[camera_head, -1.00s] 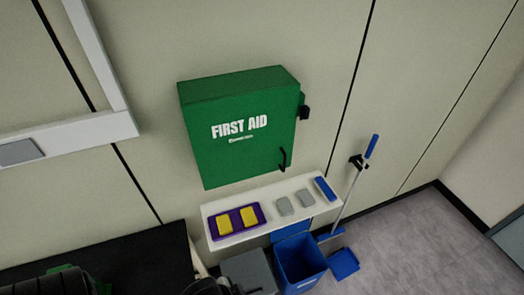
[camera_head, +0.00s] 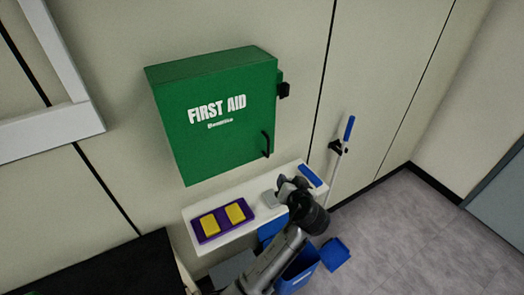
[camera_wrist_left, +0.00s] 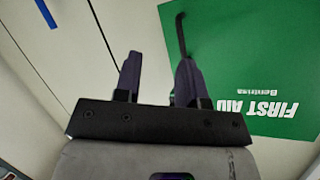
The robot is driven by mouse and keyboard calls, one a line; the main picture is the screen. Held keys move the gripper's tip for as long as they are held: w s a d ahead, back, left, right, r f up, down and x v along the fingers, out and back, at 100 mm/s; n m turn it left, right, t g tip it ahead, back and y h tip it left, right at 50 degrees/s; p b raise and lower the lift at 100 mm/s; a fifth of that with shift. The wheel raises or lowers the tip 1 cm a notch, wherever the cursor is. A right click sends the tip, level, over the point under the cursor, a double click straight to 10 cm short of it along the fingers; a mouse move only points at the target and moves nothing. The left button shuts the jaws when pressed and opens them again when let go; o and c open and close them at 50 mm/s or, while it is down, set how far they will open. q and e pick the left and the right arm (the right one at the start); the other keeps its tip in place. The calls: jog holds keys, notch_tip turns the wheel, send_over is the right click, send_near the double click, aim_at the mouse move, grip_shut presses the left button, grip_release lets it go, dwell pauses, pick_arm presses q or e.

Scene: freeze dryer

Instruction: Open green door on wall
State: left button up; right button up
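The green FIRST AID cabinet (camera_head: 215,135) hangs on the wall with its door closed. A black handle (camera_head: 267,144) sits at the lower right of the door. In the left wrist view the green door (camera_wrist_left: 240,60) fills the right side, and its handle (camera_wrist_left: 181,35) shows just beyond the right-hand finger. My left gripper (camera_head: 293,184) is below and right of the handle, over the white shelf. In the wrist view its two fingers (camera_wrist_left: 158,78) are apart with nothing between them. The gripper looks clear of the handle. My right gripper is not in view.
The white shelf (camera_head: 262,219) under the cabinet holds a purple tray (camera_head: 201,229) with yellow items and a blue item (camera_head: 311,175). Blue bins (camera_head: 300,270) stand below. A blue-handled pole (camera_head: 341,150) leans at the right. Wall beside the cabinet is clear.

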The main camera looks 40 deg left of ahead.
aim_at(268, 154)
pick_arm(q)
jog(key=shift+w+a+r+n+t+y+p, duration=0.1)
jog(key=shift+w+a+r+n+y+p, duration=0.2)
jog(key=shift+w+a+n+y+p, duration=1.35)
jog(key=shift+w+a+r+n+t+h+b, duration=0.1)
jog(key=shift+w+a+r+n, duration=0.35)
jog(key=shift+a, duration=2.5)
jog(key=shift+w+a+r+n+t+y+p, duration=0.15)
jog(key=shift+w+a+n+y+p, duration=0.9)
jog(key=shift+a, duration=1.25)
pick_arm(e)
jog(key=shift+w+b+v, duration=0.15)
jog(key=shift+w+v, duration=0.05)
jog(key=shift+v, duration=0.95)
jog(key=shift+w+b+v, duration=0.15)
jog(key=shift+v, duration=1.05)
pick_arm(q)
jog(key=shift+w+h, duration=0.3)
jog(key=shift+w, duration=0.1)
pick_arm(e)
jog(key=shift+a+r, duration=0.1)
pick_arm(q)
jog(key=shift+c, duration=1.3)
grip_shut()
